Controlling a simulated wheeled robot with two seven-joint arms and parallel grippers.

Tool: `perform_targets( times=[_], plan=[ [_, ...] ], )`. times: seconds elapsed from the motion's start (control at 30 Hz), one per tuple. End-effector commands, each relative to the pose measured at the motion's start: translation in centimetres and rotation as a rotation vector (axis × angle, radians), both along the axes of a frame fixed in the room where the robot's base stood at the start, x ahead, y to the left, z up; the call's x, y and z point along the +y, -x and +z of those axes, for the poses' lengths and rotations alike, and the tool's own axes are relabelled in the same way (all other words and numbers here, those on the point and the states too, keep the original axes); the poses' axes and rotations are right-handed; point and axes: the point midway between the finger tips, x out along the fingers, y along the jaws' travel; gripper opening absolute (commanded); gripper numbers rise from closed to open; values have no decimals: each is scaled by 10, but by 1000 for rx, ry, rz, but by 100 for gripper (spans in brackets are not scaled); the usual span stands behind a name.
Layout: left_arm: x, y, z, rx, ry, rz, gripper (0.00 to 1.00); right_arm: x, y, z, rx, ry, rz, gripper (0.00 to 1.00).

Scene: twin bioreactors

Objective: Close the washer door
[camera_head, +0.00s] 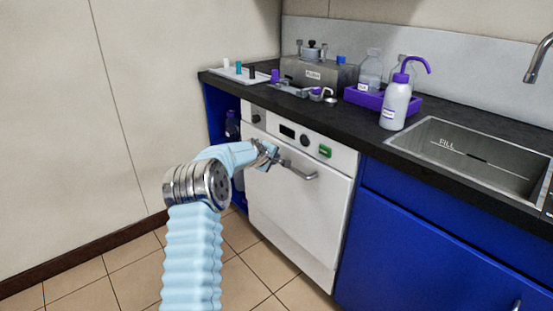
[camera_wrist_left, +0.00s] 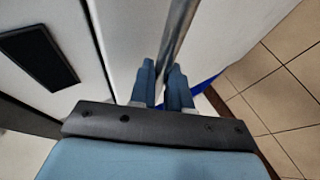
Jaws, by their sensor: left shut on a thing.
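The white washer stands under the black counter, with its door (camera_head: 297,217) upright and looking nearly flush with the front. A metal bar handle (camera_head: 299,171) runs across the top of the door. My left gripper (camera_head: 270,157) is at the left end of this handle. In the left wrist view the two blue fingers (camera_wrist_left: 163,88) are shut around the metal bar (camera_wrist_left: 178,35). The control panel (camera_head: 303,140) with a dark display and green button is above the door. Whether the door is latched cannot be told. My right gripper is out of view.
The counter (camera_head: 345,120) holds a purple tray with bottles (camera_head: 397,100), a metal bath (camera_head: 318,73) and a sink (camera_head: 480,155). Blue cabinets (camera_head: 430,240) stand right of the washer. The tiled floor (camera_head: 120,275) in front is clear.

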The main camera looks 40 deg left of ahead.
Motion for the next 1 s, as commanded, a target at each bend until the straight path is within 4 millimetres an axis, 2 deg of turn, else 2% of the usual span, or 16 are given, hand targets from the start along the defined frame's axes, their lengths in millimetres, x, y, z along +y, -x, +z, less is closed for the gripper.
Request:
perform_targets(
  times=[0.03, 0.23, 0.27, 0.4, 0.57, 0.67, 0.77, 1.0],
  plan=[
    [-9, -11, 20, -43, 0, -4, 0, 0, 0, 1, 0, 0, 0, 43],
    [-9, -11, 21, -44, -1, -4, 0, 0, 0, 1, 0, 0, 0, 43],
    [-9, -11, 21, -44, 0, -4, 19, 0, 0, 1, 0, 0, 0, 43],
    [-10, -11, 20, -43, -1, -5, 40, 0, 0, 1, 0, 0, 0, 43],
    [-10, -9, 20, -41, -2, -7, 42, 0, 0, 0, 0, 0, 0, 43],
    [-11, 0, 24, -40, -2, -7, 42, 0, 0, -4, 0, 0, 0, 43],
    [-14, 17, 32, -39, -3, -6, 42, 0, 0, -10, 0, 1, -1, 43],
    [-19, 71, 62, -35, -4, 1, 42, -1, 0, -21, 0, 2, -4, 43]
  ],
)
